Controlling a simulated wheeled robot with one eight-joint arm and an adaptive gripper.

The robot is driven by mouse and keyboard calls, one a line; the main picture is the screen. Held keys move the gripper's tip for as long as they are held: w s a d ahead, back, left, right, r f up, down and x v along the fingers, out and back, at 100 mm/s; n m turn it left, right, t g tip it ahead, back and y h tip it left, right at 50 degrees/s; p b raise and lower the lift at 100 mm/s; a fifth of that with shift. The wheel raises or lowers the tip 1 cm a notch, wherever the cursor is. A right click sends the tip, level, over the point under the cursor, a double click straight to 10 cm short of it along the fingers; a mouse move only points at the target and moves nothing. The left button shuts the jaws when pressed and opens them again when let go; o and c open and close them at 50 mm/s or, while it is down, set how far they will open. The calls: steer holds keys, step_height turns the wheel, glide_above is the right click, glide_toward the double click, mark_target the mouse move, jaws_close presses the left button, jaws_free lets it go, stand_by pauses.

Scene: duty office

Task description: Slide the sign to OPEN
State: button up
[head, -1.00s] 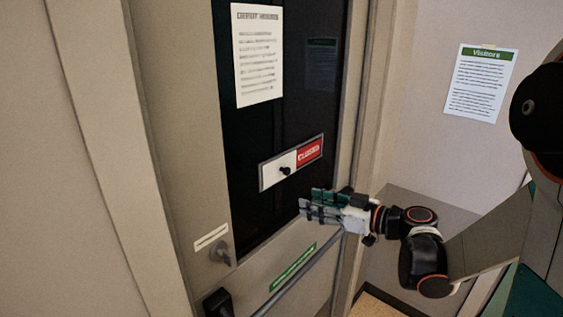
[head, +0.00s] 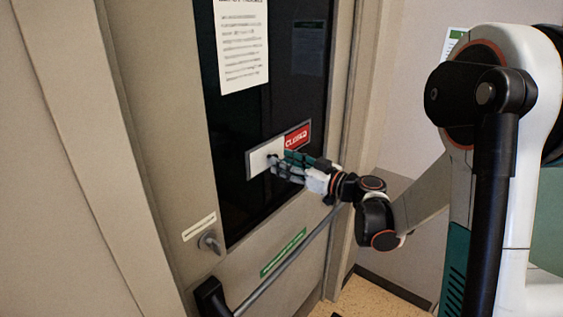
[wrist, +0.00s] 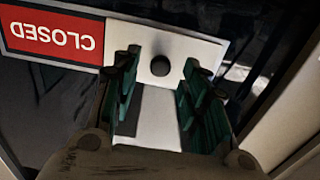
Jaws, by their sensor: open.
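The sign on the door's dark window has a white sliding cover (head: 260,158) on the left and a red CLOSED panel (head: 297,137) on the right. In the wrist view the red CLOSED panel (wrist: 55,36) is upside down at upper left, beside the white cover (wrist: 205,52). A small black knob (wrist: 160,66) sticks out of the cover. My gripper (wrist: 160,78) is open, its green fingers one on each side of the knob, with gaps to it. In the head view my gripper (head: 279,163) is at the cover and largely hides the knob.
A wall stands close on the right.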

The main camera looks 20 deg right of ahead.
steer(key=shift+x, duration=0.9)
jaws_close()
steer(key=shift+d, duration=0.1)
steer(key=w+d, duration=0.3)
steer(key=d, duration=0.1)
steer(key=w+d+b, duration=0.1)
steer(key=w+d, duration=0.1)
steer(key=d, duration=0.2)
steer(key=w+d+b, duration=0.1)
steer(key=w+d, duration=0.2)
steer(key=d, duration=0.1)
steer(key=shift+w, duration=0.35)
steer(key=shift+w+d+r, duration=0.1)
steer(key=shift+d, duration=0.1)
